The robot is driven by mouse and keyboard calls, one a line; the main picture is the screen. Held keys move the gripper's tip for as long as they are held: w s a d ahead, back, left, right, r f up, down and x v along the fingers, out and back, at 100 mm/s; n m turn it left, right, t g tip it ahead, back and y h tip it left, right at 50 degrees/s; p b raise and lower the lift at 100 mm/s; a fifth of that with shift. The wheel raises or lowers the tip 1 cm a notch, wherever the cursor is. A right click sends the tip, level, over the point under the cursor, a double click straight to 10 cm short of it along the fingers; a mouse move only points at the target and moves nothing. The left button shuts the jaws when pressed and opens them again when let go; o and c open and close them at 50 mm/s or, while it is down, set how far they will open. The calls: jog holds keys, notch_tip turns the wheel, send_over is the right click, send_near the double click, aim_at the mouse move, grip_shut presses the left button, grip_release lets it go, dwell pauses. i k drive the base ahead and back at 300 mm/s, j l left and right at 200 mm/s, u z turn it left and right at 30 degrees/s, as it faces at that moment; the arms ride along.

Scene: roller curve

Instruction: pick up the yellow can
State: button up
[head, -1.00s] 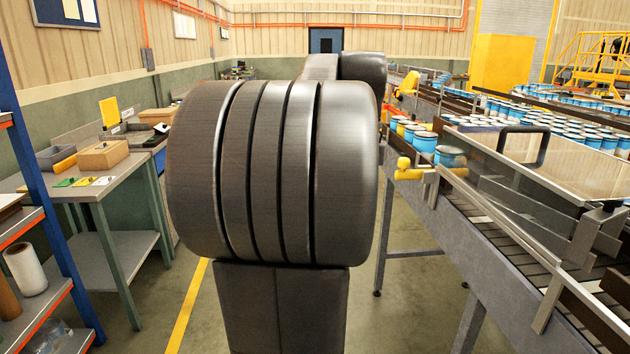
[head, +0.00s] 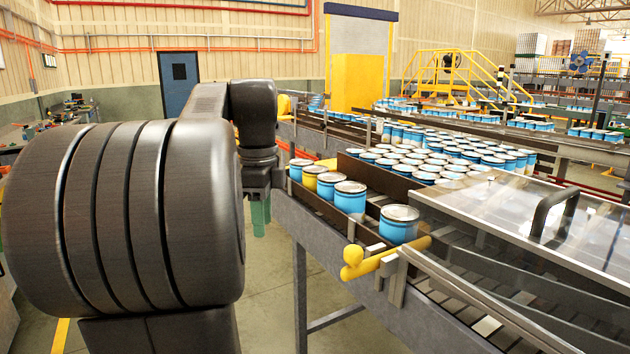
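The yellow can (head: 312,180) stands upright in a row of blue cans on the near conveyor lane, in the middle of the head view. A blue can (head: 298,170) is behind it and another blue can (head: 330,187) is just in front, partly overlapping it. My gripper (head: 261,217) hangs down at the end of my arm, left of the row and outside the conveyor's edge, apart from the cans. Its greenish fingers are small and partly hidden by my arm. I cannot tell whether they are open.
The conveyor's side rail (head: 335,225) runs between my arm and the cans. A yellow-ended bar (head: 385,258) crosses near the front can (head: 399,224). A clear-topped cover with a dark handle (head: 553,213) is at right. Many blue cans crowd the lane behind. Floor at left is open.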

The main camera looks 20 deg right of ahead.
aim_at(310, 172)
jog(key=i+l+z, duration=0.1)
jog(key=i+l, duration=0.15)
jog(key=i, duration=0.2)
jog(key=i+l+z, duration=0.1)
jog(key=i, duration=0.35)
jog(key=i+l+z, duration=0.1)
jog(key=i+l, duration=0.2)
jog(key=i, duration=0.2)
jog(key=i+l, duration=0.15)
jog(key=i, duration=0.3)
jog(key=z, duration=0.05)
